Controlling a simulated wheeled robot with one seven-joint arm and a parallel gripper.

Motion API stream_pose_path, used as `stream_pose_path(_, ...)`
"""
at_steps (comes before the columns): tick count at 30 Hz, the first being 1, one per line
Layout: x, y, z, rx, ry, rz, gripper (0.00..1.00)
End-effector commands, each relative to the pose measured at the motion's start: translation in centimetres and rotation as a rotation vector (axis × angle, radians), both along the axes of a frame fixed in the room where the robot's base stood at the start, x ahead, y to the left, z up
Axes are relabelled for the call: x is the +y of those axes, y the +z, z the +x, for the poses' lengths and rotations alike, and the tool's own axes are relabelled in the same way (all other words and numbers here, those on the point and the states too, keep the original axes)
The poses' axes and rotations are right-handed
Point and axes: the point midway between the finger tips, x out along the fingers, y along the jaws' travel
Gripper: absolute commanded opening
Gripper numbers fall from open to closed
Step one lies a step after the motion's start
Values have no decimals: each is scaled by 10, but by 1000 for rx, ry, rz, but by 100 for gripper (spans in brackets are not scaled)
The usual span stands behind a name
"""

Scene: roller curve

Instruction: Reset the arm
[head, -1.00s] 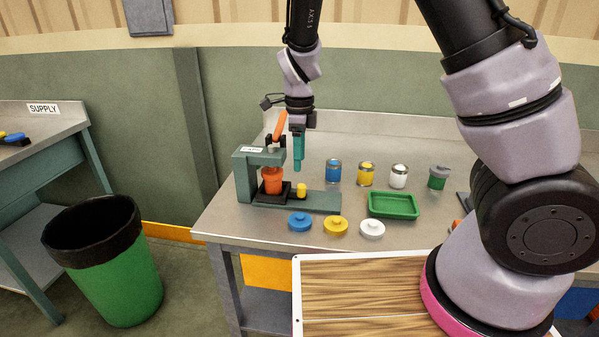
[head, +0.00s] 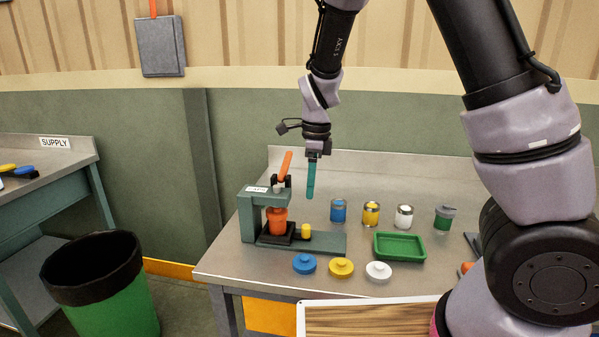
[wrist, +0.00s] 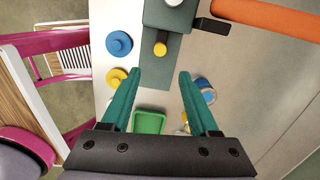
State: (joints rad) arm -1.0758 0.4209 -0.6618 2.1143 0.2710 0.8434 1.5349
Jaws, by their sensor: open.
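My gripper (head: 311,178) hangs at the end of my arm above the metal workbench (head: 220,262), pointing down, just right of the green press (head: 250,215). In the wrist view its two teal fingers (wrist: 160,100) are spread apart with nothing between them. The press has a raised orange lever (head: 286,162), which also shows in the wrist view (wrist: 265,18). A small yellow knob (head: 306,230) sits on the press base, apart from the gripper.
Blue (head: 338,211), yellow (head: 371,214) and white (head: 404,217) cans and a green container (head: 444,218) stand in a row. Blue (head: 304,263), yellow (head: 341,267) and white (head: 378,272) lids lie in front, near a green tray (head: 399,246). A bin (head: 105,310) stands left.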

Motion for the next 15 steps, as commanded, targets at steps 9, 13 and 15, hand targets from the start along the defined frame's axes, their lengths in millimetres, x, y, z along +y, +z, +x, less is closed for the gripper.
stream_pose_path(9, -82, 113, -19, -183, 397, 216, 61)
stream_pose_path(13, -117, 156, -39, -324, 584, 220, 61)
stream_pose_path(15, -135, 176, -53, -403, 685, 193, 61)
